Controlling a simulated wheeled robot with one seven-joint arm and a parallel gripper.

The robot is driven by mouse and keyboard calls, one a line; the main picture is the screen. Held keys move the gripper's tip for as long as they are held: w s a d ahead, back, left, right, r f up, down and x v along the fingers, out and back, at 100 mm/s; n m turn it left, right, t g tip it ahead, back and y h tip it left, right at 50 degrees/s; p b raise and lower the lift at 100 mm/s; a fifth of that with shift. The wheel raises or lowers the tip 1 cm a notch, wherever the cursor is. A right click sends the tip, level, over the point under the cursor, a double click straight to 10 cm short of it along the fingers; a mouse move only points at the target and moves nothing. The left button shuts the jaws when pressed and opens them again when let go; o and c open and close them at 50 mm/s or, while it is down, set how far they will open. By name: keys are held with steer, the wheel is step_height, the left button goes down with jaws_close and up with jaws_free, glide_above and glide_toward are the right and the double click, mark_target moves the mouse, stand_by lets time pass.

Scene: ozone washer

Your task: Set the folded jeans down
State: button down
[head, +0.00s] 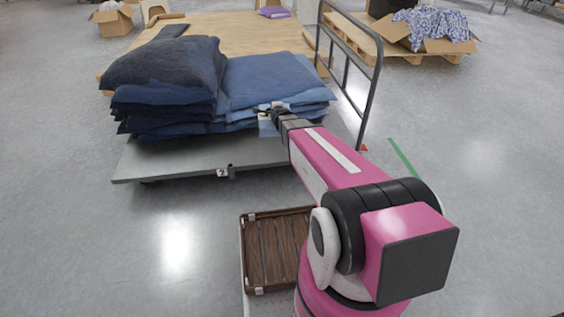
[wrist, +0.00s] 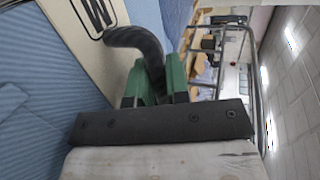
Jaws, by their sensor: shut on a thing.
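Folded jeans lie in two piles side by side on a flat grey cart (head: 190,160). The left pile (head: 165,65) is dark navy and taller. The right pile has medium-blue folded jeans (head: 270,78) on top. My gripper (head: 272,109) is at the front edge of the right pile, shut on folded jeans; the exact grip is hard to see. A small light-blue piece shows just below it. In the wrist view, the green and black fingers (wrist: 155,82) are beside blue ribbed cloth (wrist: 40,125) and a beige panel with a dark printed mark (wrist: 88,25).
The cart's dark metal handle (head: 372,75) rises to the right of the piles. A brown slatted tray (head: 270,250) is below, beside my arm. A wooden platform (head: 240,35) is behind the cart. A box of patterned cloth (head: 432,28) stands at back right. The floor at left is clear.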

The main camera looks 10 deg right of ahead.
steer(key=s+f, duration=0.3)
steer(key=f, duration=0.6)
steer(key=s+f, duration=0.3)
steer(key=f, duration=0.7)
steer(key=shift+h, duration=0.3)
steer(key=shift+w+d+f, duration=0.7)
steer(key=shift+w+f, duration=1.05)
steer(key=shift+f, duration=0.05)
steer(key=shift+w+d+f, duration=0.7)
steer(key=shift+w+f, duration=1.1)
steer(key=shift+f, duration=0.05)
steer(key=shift+w+d+f, duration=0.7)
steer(key=shift+w+f, duration=1.05)
steer(key=shift+f, duration=0.05)
steer(key=shift+f, duration=0.1)
steer(key=c, duration=1.1)
jaws_free()
